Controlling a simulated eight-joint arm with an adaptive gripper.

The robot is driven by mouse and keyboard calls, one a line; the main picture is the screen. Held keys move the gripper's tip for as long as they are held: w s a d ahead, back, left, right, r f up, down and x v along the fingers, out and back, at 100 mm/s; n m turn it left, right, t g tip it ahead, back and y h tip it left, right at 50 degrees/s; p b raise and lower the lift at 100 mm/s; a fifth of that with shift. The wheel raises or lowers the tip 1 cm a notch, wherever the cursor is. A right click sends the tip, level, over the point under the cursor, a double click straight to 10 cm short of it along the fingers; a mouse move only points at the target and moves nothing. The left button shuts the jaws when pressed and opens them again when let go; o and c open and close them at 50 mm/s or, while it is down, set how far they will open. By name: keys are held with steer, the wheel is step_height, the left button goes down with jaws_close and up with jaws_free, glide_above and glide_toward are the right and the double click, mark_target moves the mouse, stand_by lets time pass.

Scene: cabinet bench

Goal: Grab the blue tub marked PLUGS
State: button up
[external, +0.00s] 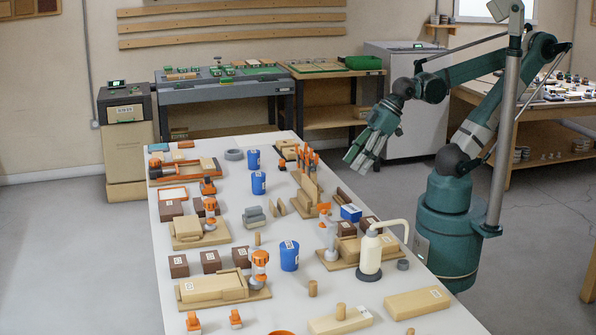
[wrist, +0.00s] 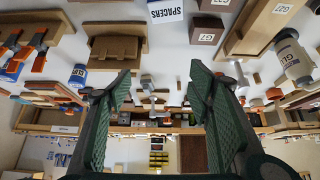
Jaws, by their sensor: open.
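Three blue tubs stand on the white bench in the external view: a far one (external: 253,160), one just nearer (external: 258,183) and a near one (external: 289,256) at mid-bench. Their white labels are too small to read, so I cannot tell which is marked PLUGS. The wrist view shows a blue tub (wrist: 78,77) left of my fingers, its label unreadable, and a label reading SPACERS (wrist: 165,11) at the top edge. My gripper (external: 364,157) is open and empty, raised right of the bench, apart from all the tubs. Its two green fingers (wrist: 161,82) are spread in the wrist view.
A glue bottle (external: 370,252), a small blue box (external: 350,213), orange-handled tools (external: 309,160), brown boxes (external: 179,266) and wooden blocks (external: 417,302) crowd the bench. A grey tape ring (external: 234,155) lies left of the far tub. Bare white surface separates the tubs.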

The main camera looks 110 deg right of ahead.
steer(key=w+d+r+m+h+p, duration=0.1)
steer(key=w+d+r+m+p, duration=0.15)
steer(key=w+d, duration=0.8)
steer(key=m+g+h+p, duration=0.2)
steer(key=m+h+p, duration=0.1)
steer(key=m+p, duration=0.1)
glide_above(256, 152)
steer(key=s+a, duration=0.2)
steer(key=s, duration=0.1)
steer(key=f, duration=1.1)
steer(key=shift+w+d+f, duration=0.1)
steer(key=shift+w+f, duration=0.1)
steer(key=shift+f, duration=0.1)
steer(key=shift+d+f, duration=0.25)
steer(key=shift+d, duration=0.1)
steer(key=shift+f, duration=0.1)
steer(key=shift+x, duration=1.15)
